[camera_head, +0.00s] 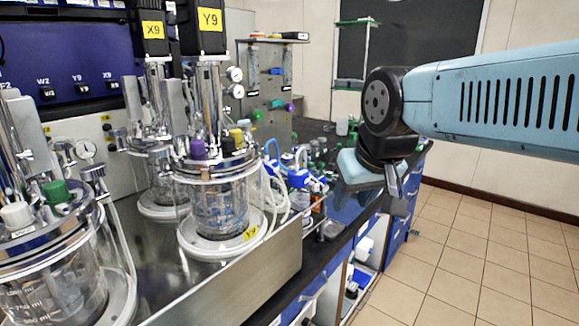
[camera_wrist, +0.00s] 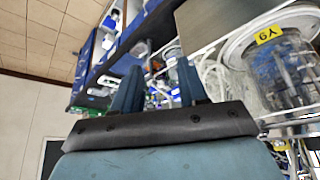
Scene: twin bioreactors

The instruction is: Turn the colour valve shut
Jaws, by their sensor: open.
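Small coloured knobs sit on the grey panel with gauges behind the bench in the head view: a green knob (camera_head: 257,115), a blue knob (camera_head: 277,103) and a purple knob (camera_head: 290,107). I cannot tell which is the colour valve or how it is turned. My gripper (camera_head: 392,192) hangs at the bench's right edge, to the right of these knobs and apart from them. In the wrist view its two blue fingers (camera_wrist: 159,66) are spread with nothing clearly held between them. No coloured knob on the panel can be made out in the wrist view.
Glass bioreactor Y9 (camera_head: 221,205) stands on the bench, with another vessel (camera_head: 55,265) at front left. Tubes and blue-white small equipment (camera_head: 308,182) lie between Y9 and my gripper. A metal rail (camera_head: 235,275) runs along the front. The tiled floor (camera_head: 490,245) at right is clear.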

